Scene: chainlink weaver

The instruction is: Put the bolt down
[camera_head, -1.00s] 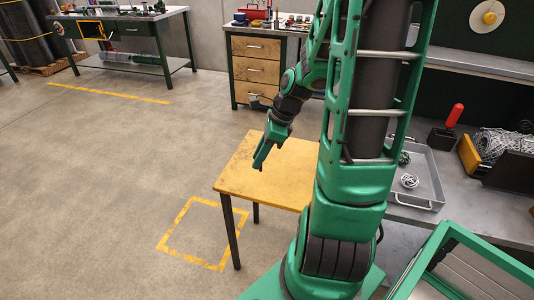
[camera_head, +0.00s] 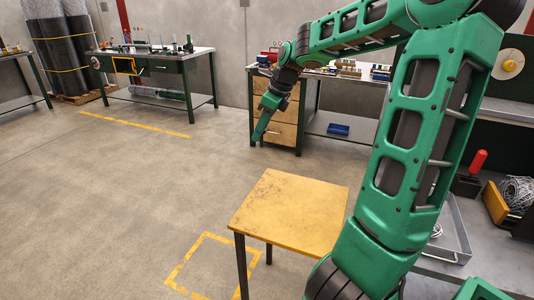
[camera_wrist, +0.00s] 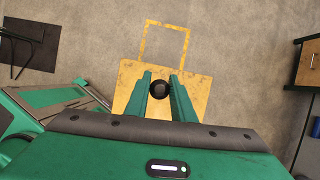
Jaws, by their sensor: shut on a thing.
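The bolt (camera_wrist: 160,88) shows end-on as a dark round head between the fingertips. The yellow table also shows in the wrist view (camera_wrist: 200,92), below and behind the fingers. The bolt is in the air, apart from the tabletop. In the head view the bolt is too small to make out.
The yellow tabletop is bare. A yellow floor outline (camera_head: 205,252) lies beside the table. A wooden drawer cabinet (camera_head: 272,108) and a green workbench (camera_head: 150,68) stand at the back. A grey counter with a tray (camera_head: 448,238) is at the right. Open floor lies at the left.

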